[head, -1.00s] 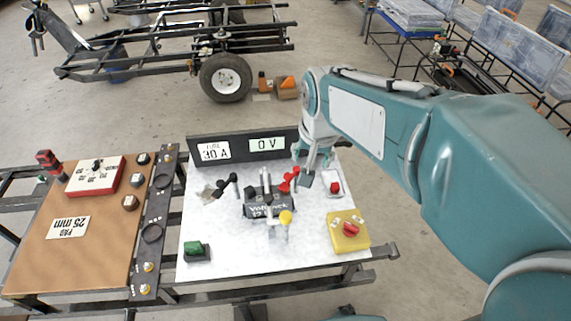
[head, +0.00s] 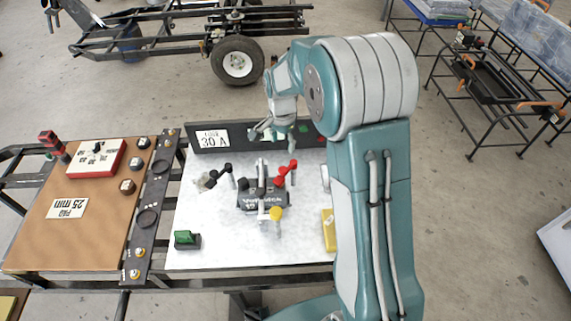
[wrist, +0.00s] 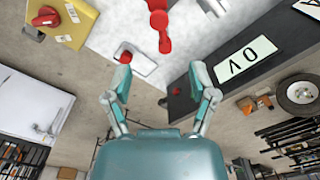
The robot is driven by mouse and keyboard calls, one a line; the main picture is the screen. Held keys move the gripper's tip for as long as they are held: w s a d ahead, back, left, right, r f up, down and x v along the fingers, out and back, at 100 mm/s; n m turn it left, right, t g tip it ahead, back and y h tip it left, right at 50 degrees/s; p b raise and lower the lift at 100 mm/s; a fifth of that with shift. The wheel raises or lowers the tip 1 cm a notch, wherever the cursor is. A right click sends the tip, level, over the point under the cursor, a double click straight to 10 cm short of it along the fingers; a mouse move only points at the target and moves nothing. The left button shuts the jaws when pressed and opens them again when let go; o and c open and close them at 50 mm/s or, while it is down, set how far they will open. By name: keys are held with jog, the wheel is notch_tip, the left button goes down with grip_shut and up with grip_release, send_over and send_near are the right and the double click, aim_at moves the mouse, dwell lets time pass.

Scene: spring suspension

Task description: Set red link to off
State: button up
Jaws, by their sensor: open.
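The red link (head: 286,172) is a red lever at the right of a dark block (head: 262,200) on the white board. It slants up to the right. In the wrist view the red link (wrist: 160,22) shows at the top edge, partly cut off, beyond my fingertips. My gripper (head: 279,143) is above the back of the board, in front of the dark panel. Its fingers are spread and empty in the wrist view (wrist: 160,72), apart from the red link.
A black lever (head: 227,170), yellow-tipped lever (head: 276,213), green switch (head: 187,239) and yellow box (head: 328,230) surround the block. A red knob (wrist: 123,56) sits on a white plate.

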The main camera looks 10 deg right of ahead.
aim_at(283, 169)
jog(key=f, duration=1)
jog(key=shift+s+a+f, duration=0.1)
jog(key=shift+s+f, duration=0.1)
jog(key=shift+f, duration=0.1)
grip_shut()
